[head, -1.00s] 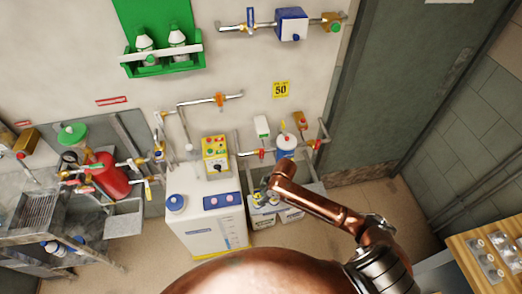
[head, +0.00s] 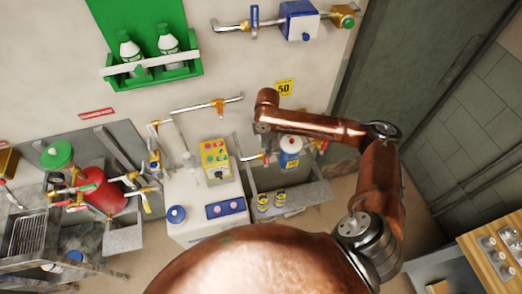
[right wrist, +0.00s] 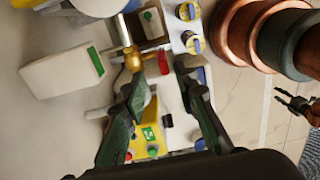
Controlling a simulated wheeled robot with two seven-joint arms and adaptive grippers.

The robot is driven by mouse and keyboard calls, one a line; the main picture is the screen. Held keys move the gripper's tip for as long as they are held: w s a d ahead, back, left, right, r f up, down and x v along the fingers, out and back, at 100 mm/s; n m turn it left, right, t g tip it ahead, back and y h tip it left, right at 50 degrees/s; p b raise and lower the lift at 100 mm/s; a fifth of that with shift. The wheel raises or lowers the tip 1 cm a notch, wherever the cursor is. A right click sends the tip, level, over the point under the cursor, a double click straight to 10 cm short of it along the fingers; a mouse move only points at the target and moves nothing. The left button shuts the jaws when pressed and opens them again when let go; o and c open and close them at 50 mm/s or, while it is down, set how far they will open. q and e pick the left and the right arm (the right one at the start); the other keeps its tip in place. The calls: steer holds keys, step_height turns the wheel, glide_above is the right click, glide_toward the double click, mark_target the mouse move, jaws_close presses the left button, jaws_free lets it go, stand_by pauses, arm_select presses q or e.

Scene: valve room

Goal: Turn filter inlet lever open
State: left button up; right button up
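The filter (head: 290,152), a white canister with a blue band, hangs on the wall pipe at the middle right of the head view. A red lever (right wrist: 163,63) stands by a brass valve (right wrist: 133,58) in the right wrist view, just beyond and between my fingertips. My right gripper (right wrist: 165,88) is open and empty, with no visible contact on the lever. In the head view my right gripper (head: 263,128) is mostly hidden under its own wrist, over the pipe left of the filter. A dark gripper, seemingly my left one (right wrist: 290,100), shows small at the right wrist view's edge.
A yellow control box (head: 215,160) stands left of the filter, above a white tank (head: 185,195). Blue-and-yellow cans (head: 264,201) sit in a grey tray (head: 315,192) below. A white box with a green label (right wrist: 62,72) is close beside my right gripper.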

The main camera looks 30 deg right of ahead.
mark_target(266, 163)
steer(key=shift+s+f, duration=0.4)
steer(key=shift+f, duration=0.4)
steer(key=f, duration=0.5)
steer(key=shift+w, duration=0.2)
steer(key=shift+s+f, duration=0.1)
steer(key=shift+f, duration=0.15)
steer(key=shift+s, duration=0.1)
steer(key=shift+f, duration=0.15)
steer(key=shift+c, duration=0.8)
steer(key=c, duration=0.3)
jaws_close()
arm_select(q)
steer(key=shift+s+r, duration=0.1)
steer(key=shift+s, duration=0.85)
